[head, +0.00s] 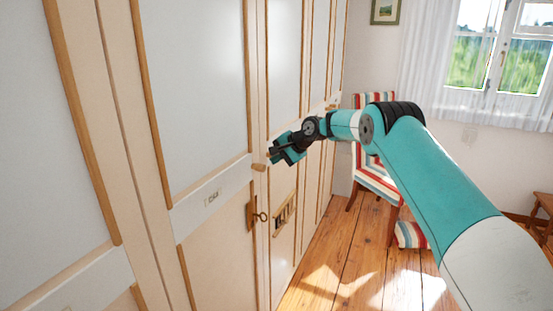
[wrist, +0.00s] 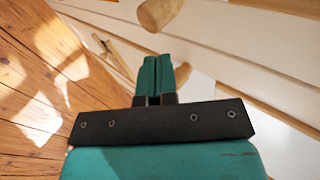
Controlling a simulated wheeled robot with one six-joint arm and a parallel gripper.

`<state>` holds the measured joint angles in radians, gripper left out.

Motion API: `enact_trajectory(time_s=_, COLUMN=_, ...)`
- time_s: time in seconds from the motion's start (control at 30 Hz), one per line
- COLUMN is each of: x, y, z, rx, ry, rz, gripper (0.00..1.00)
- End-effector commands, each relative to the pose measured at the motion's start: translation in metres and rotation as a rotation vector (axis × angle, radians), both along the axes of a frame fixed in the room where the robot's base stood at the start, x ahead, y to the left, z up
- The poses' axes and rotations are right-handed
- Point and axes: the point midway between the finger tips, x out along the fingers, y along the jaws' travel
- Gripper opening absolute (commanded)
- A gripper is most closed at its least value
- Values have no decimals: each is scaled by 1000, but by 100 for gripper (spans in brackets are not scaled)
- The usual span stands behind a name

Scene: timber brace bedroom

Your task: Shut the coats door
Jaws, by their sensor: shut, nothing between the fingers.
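A pale wardrobe door with wood trim and a grey-white upper panel (head: 193,80) fills the middle left of the head view. It bears a small label plate (head: 212,197) whose writing is too small to read surely, so I cannot tell for certain that it is the coats door. A round wooden knob (head: 259,167) sits near its right edge, and a knob also shows at the top of the wrist view (wrist: 160,12). My gripper (head: 274,157) is shut and empty, close beside the knob; whether they touch is unclear. Its fingers (wrist: 155,74) are together in the wrist view.
A key (head: 262,216) stands in a lock below the knob. More wardrobe doors run on both sides. A striped chair (head: 374,180) and a striped footstool (head: 410,235) stand beyond my arm, near the window (head: 470,60). The wooden floor (head: 335,260) beside the wardrobe is clear.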

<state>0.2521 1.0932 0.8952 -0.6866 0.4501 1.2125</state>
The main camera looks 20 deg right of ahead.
Motion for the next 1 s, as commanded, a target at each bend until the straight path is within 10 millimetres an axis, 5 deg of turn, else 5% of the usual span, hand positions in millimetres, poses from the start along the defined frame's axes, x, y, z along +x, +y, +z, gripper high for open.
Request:
enact_trajectory(time_s=0.3, x=-20, y=-17, z=1, rx=0, ry=0, rz=12, gripper=0)
enact_trajectory(time_s=0.7, x=-64, y=-59, z=58, rx=0, ry=-1, rz=13, gripper=0)
enact_trajectory(time_s=1.0, x=-71, y=-64, z=68, rx=-1, ry=1, rz=16, gripper=0)
